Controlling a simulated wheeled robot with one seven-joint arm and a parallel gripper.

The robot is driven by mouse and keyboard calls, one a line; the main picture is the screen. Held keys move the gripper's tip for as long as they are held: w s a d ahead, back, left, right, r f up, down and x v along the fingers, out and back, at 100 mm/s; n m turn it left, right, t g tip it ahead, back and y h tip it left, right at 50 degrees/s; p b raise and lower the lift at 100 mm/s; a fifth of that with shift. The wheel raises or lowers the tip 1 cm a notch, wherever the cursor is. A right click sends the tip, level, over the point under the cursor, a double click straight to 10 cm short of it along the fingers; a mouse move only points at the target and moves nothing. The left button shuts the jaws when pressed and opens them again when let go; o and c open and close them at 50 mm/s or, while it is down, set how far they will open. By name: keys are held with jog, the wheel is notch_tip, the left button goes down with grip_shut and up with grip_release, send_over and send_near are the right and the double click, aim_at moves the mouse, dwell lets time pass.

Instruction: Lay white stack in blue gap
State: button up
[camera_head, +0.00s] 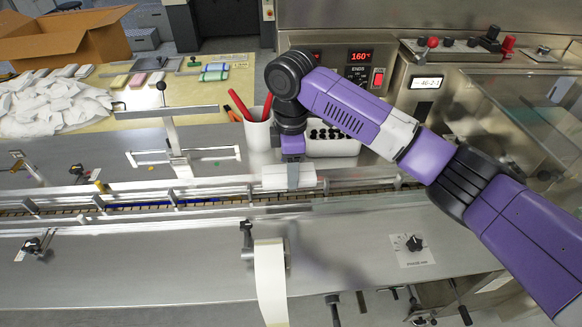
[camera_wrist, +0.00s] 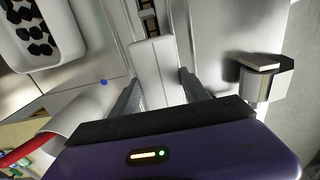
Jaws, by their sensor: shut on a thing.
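A white stack (camera_head: 276,178) is held in my gripper (camera_head: 292,176), above or at the infeed conveyor; whether it touches the conveyor I cannot tell. In the wrist view the white stack (camera_wrist: 152,62) lies lengthwise between the two fingers of my gripper (camera_wrist: 160,88), which are shut on it. The conveyor (camera_head: 110,213) is a long chain track with brown lugs running left to right. A blue gap (camera_head: 198,201) shows as a blue strip along the track, left of my gripper. In the wrist view part of the chain (camera_wrist: 148,18) shows beyond the stack.
A white cup with red handles (camera_head: 257,133) and a white bin of black pieces (camera_head: 332,143) stand behind the conveyor. A metal post with a crossbar (camera_head: 170,125) rises left of my gripper. A film roll (camera_head: 270,280) is in front. White packets (camera_head: 50,108) lie on the back-left table.

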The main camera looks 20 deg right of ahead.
jog(key=shift+f+b, duration=2.25)
jog(key=shift+f, duration=0.4)
jog(key=shift+f+p, duration=0.25)
jog(key=shift+p, duration=0.1)
jog(key=shift+f, duration=0.15)
jog(key=o, duration=1.4)
notch_tip(320, 180, up, 8)
jog(key=shift+f, duration=0.1)
